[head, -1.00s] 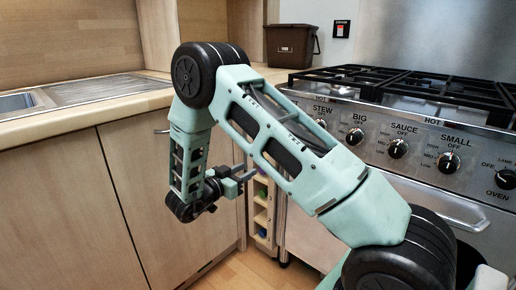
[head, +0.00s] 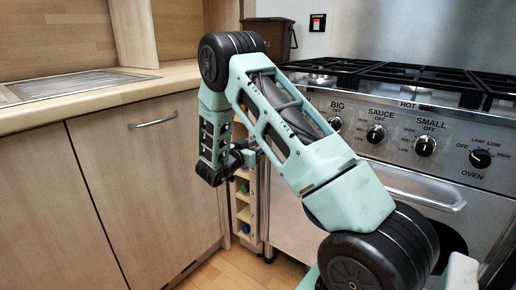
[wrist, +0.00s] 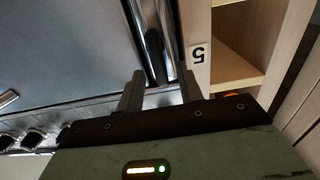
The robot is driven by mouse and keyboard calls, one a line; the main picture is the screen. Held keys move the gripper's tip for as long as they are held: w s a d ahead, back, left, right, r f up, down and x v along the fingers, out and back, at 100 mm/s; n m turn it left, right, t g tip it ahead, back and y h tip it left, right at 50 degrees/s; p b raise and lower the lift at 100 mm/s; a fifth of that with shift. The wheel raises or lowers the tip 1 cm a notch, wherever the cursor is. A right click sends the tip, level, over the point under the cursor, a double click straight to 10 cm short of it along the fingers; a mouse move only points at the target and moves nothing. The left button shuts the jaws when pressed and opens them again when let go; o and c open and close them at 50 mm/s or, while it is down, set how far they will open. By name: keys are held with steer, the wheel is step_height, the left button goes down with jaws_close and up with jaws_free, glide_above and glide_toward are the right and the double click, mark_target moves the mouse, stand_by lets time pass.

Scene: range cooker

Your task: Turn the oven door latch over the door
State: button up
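The range cooker's steel front shows in the head view, with a door panel (head: 290,215) low behind my arm. In the wrist view, which looks upside down, a grey door panel (wrist: 65,50) fills the left side. A dark elongated piece (wrist: 154,43) lies along the bright metal edge strip; it may be the latch, but I cannot tell. My gripper (wrist: 162,88) has its two fingers apart and nothing visibly held between them. The dark piece is just beyond the fingertips. In the head view my gripper (head: 248,155) is small and partly hidden, beside the cooker's left edge.
A narrow wooden rack (head: 246,215) stands between the cooker and the cupboard; a shelf with a "5" label (wrist: 198,56) is close to the fingers. Cupboard doors (head: 150,180) are at left. A steel rail (head: 425,190) crosses the cooker front. Some floor is clear.

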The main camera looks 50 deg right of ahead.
steer(key=shift+d, duration=0.5)
jaws_close()
